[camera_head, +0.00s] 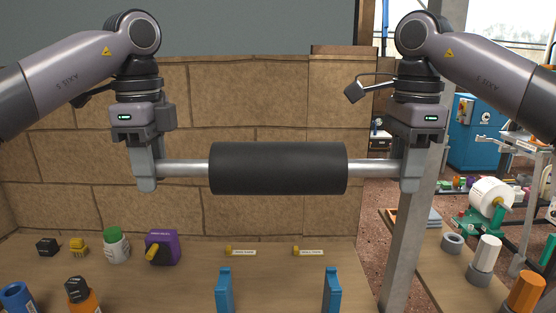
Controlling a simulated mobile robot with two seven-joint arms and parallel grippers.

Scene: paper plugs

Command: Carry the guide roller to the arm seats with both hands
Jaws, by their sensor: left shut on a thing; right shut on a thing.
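The guide roller (278,168) is a black cylinder with a silver shaft showing at each end. It hangs level in the air in front of the stone wall. My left gripper (147,172) is shut on the left shaft end. My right gripper (410,172) is shut on the right shaft end. Two blue upright arm seats stand on the bench below the roller, a left one (224,291) and a right one (332,291). Their lower parts are cut off by the picture's bottom edge. The roller is well above them, apart from both.
A purple block (162,248), a green-capped white jar (116,246) and orange (82,296) and blue (17,298) containers stand on the bench at left. A grey post (408,245) rises at right. Two small labels (243,252) lie behind the seats. The bench between the seats is clear.

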